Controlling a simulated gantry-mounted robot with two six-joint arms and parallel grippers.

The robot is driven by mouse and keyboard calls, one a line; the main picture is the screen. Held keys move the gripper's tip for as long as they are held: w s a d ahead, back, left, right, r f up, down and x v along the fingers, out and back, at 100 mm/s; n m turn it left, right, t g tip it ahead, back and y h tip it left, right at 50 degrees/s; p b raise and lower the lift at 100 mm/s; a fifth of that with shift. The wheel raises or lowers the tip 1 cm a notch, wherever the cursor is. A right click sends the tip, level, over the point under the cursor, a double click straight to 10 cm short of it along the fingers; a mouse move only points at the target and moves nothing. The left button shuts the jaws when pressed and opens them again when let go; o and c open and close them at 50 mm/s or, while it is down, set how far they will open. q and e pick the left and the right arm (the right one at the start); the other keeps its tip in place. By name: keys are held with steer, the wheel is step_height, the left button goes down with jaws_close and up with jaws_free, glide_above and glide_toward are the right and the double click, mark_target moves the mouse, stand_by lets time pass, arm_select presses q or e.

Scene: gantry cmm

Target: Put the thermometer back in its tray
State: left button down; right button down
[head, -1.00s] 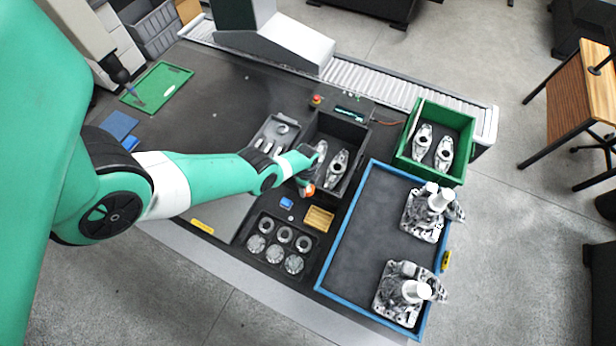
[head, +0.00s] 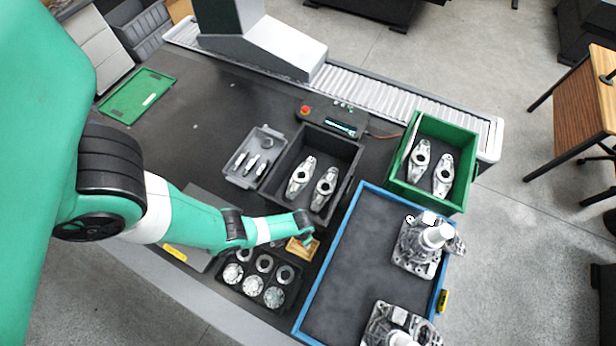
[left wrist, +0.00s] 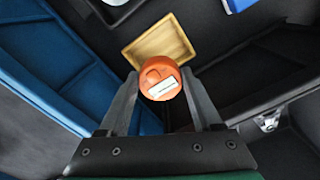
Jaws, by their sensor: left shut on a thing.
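The thermometer shows in the left wrist view as a round orange body (left wrist: 160,77) with a small white display. My left gripper (left wrist: 161,97) is shut on it, with one finger on each side. The small wooden tray (left wrist: 152,42) lies below and just beyond the thermometer in that view, and its visible inside is empty. In the head view the wooden tray (head: 301,252) sits between the black parts tray and the blue-rimmed tray. My left gripper (head: 305,236) is over its upper edge there, and the arm hides the thermometer. My right gripper is not in view.
The blue-rimmed tray (head: 335,243) with metal assemblies stands right of the wooden tray. A black bin (head: 345,149) with two castings is above it. A black tray of round parts (head: 235,285) is at lower left. A grey tray (head: 273,133) and a green bin (head: 463,126) stand farther off.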

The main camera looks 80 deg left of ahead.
arm_select(q)
steer(key=f+b, duration=0.6)
steer(key=shift+s+d+f+b, duration=0.15)
steer(key=shift+s+f+b, duration=0.05)
steer(key=shift+f+b, duration=0.15)
steer(key=shift+r, duration=0.1)
step_height(320, 180, down, 4)
steer(key=b, duration=0.3)
steer(key=shift+b, duration=0.3)
steer(key=shift+r, duration=0.25)
steer(key=shift+f, duration=0.2)
steer(key=shift+c, duration=0.4)
jaws_free()
steer(key=shift+r, duration=0.1)
step_height(320, 180, up, 12)
steer(key=p, duration=1.2)
steer(key=shift+r+p, duration=0.2)
steer(key=shift+p, duration=0.1)
